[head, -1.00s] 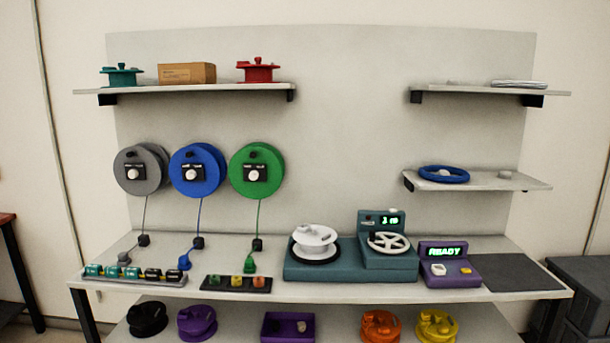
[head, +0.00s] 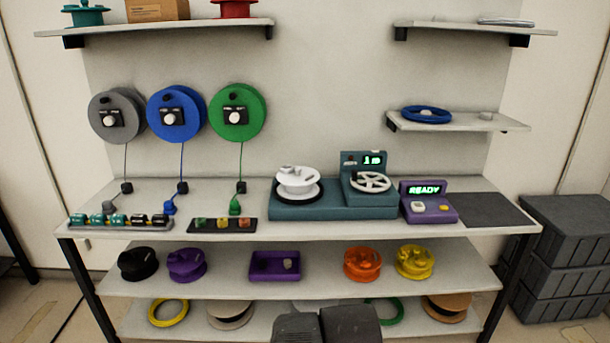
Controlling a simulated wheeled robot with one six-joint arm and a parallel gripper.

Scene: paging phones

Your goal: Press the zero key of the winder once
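The winder (head: 325,211) is a teal machine on the bench, right of centre. It carries a white reel (head: 298,178) on its left and a pale spoked wheel (head: 371,180) on its raised right block. Its upright panel has a small green display (head: 372,160), which seems to read "1 m". A small key (head: 349,159) sits left of the display; its marking is too small to read. Two dark grey blocks at the bottom edge, probably my gripper (head: 324,327), are cut off by the frame. They are well below and in front of the winder.
A purple box (head: 428,209) with a "READY" display and two keys stands right of the winder, beside a dark mat (head: 490,210). Grey, blue and green wall reels hang at left. The lower shelf (head: 215,280) holds spools and a purple tray (head: 274,276).

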